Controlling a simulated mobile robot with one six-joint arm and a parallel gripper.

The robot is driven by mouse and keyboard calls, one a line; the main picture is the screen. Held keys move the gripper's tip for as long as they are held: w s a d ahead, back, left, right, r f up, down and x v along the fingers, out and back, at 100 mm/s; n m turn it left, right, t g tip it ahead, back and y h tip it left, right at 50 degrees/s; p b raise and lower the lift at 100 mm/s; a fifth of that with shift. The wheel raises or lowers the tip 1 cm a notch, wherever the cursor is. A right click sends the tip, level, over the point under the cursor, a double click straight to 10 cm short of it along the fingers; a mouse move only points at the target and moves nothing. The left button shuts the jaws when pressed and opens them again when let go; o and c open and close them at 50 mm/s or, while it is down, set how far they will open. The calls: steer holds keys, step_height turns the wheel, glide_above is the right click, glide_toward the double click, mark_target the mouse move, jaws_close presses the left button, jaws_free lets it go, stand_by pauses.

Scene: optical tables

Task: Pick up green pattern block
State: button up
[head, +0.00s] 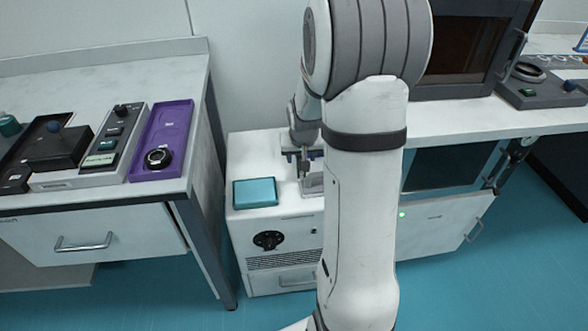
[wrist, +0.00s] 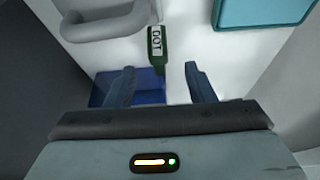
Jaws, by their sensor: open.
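The green pattern block (wrist: 157,50) shows in the wrist view as a narrow dark green piece with a white "DOT" label. It appears ahead of and between the two fingers of my gripper (wrist: 160,72). The fingers are apart, with a visible gap on both sides of the block, and hold nothing. In the head view my gripper (head: 305,163) is small and partly covered by my arm, above the white cabinet (head: 240,222). I cannot make out the block in the head view.
A blue piece (wrist: 152,90) lies behind the fingers in the wrist view, and a grey handle-like part (wrist: 105,22) is at upper left. A teal square (wrist: 262,12) is at upper right; it also shows on the cabinet (head: 255,193). A purple tray (head: 170,125) lies on the left table.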

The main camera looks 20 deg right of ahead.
steer(key=b+x, duration=0.2)
steer(key=x, duration=0.6)
steer(key=shift+d, duration=0.15)
steer(key=shift+r, duration=0.1)
steer(key=shift+c, duration=0.3)
jaws_close()
